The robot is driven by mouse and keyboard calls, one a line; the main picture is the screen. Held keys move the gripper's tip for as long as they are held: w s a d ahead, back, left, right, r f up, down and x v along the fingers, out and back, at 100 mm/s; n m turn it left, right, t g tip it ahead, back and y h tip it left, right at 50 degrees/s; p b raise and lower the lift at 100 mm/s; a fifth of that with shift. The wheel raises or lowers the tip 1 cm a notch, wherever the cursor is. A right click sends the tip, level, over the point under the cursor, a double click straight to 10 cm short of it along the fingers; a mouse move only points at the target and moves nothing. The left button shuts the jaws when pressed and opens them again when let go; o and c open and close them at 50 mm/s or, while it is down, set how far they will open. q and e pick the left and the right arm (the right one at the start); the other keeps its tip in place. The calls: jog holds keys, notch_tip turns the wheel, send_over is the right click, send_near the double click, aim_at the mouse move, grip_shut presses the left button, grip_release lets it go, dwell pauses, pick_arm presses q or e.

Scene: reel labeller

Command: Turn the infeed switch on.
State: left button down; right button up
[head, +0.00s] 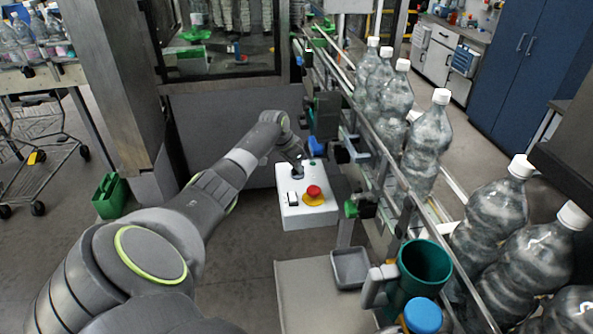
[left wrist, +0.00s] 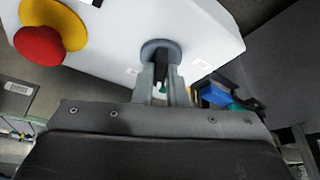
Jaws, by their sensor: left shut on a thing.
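A white control box (head: 310,212) stands beside the conveyor. On its top are a red mushroom button (head: 314,191) on a yellow disc, a black-and-white rocker, and a rotary switch with a grey round base (head: 297,173). My left gripper (head: 298,164) reaches down to this rotary switch. In the left wrist view, my gripper's two fingers (left wrist: 161,84) are shut on the switch's black knob (left wrist: 162,69), over the grey base (left wrist: 160,48). The fingers partly hide the knob, and I cannot read its setting. My right gripper is not in view.
Large clear bottles (head: 428,140) line the conveyor rail (head: 402,178) right of the box. A green cup (head: 425,268) and a grey tray (head: 350,268) are in front. The red button (left wrist: 40,46) sits left of my fingers in the left wrist view.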

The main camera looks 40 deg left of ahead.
pick_arm(q)
jog(key=m+b, duration=0.2)
jog(key=m+h+b, duration=0.1)
jog(key=m+b, duration=0.1)
jog(key=shift+a+f+g, duration=0.1)
jog(key=shift+f+g, duration=0.1)
jog(key=shift+g, duration=0.1)
jog(key=shift+r+m+g+h+b, duration=0.25)
jog(key=shift+m+h+b, duration=0.25)
jog(key=shift+m+b, duration=0.65)
jog(key=c, duration=1.5)
grip_release()
jog(key=shift+o, duration=0.2)
jog(key=shift+a, duration=0.1)
